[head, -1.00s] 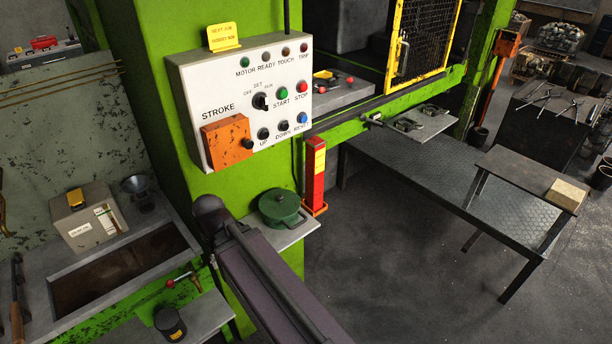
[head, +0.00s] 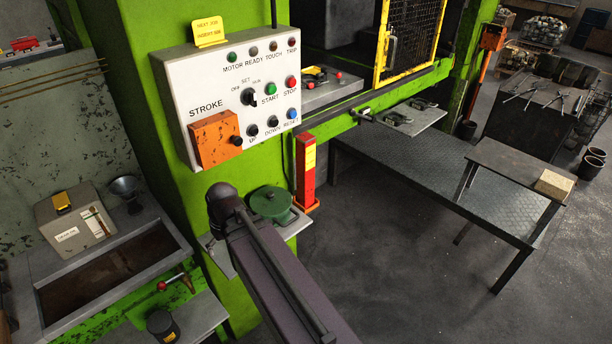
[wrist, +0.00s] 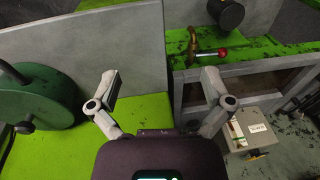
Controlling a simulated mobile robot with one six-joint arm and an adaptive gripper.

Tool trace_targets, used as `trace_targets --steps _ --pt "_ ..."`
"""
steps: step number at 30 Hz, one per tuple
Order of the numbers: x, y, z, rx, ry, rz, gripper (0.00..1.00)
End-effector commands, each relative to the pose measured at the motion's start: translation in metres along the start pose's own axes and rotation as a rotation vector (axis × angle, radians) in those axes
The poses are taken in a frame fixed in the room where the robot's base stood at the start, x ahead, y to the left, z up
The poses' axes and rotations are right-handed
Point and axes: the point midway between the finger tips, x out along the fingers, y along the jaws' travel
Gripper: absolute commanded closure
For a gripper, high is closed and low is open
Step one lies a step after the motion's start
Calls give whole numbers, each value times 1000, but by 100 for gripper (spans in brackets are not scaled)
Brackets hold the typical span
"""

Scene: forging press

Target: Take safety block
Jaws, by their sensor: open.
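The safety block appears to be the red upright post (head: 308,180) with a yellow label, in the head view. The red post is not visible in the wrist view. In the head view my dark arm reaches up from the bottom, left of the post, and my fingers are not visible there.
The control panel (head: 240,95) juts out above. A metal table (head: 420,180) stands right; the floor before it is clear.

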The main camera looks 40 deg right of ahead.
Motion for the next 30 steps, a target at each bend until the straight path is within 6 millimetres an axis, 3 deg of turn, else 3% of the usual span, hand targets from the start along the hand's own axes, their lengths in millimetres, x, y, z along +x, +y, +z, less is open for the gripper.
trace_targets --steps 15,30 --pt "-7 114 -45 -83 341 -188 0" --pt "-44 258 -52 -117 756 -145 0"
